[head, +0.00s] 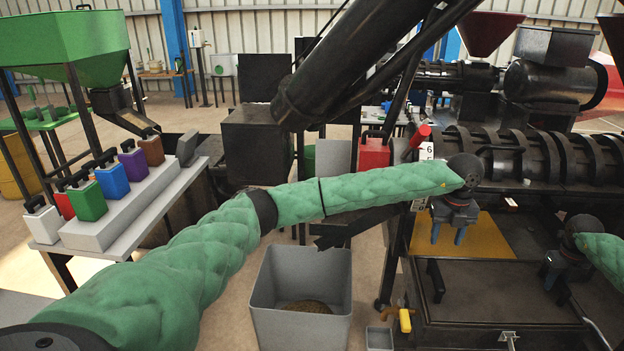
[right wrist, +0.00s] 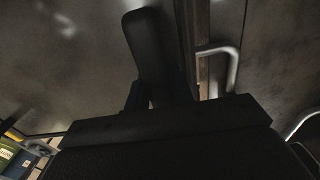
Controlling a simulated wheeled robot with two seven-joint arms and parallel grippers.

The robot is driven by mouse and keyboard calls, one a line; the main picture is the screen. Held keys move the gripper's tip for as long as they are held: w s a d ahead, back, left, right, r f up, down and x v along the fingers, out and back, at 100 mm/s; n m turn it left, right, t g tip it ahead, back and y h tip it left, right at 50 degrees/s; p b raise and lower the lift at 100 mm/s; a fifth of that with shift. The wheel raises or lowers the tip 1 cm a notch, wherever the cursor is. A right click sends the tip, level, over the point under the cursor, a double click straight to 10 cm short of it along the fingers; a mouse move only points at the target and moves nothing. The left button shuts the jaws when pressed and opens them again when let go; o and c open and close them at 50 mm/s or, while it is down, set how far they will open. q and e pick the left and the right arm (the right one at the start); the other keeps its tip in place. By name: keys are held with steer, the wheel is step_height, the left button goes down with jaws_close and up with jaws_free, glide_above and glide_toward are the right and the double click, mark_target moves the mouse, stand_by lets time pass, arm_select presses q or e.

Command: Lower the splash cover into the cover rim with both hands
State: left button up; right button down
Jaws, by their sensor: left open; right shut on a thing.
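The splash cover (head: 490,285) is a flat dark panel at the lower right of the head view. It has a black handle (head: 436,281) on its left and another on its right, mostly hidden by my right gripper. My left gripper (head: 447,234) is open and empty, above and beyond the left handle and apart from it. My right gripper (head: 553,292) is shut on the right handle. The cover rim appears to be the dark frame (head: 500,338) around and below the cover. I cannot tell whether the cover sits in it.
A yellow plate (head: 480,238) lies behind the cover. The black ribbed press barrel (head: 530,157) runs behind that. A yellow-handled valve (head: 405,320) projects at the front left. A grey bin (head: 300,300) stands on the floor to the left. A table (head: 120,215) holds several coloured canisters.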

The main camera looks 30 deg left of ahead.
mark_target(559, 277)
steer(key=c, duration=1.1)
jaws_free()
steer(key=shift+r, duration=0.1)
steer(key=shift+r+p, duration=0.55)
steer(key=shift+r, duration=0.9)
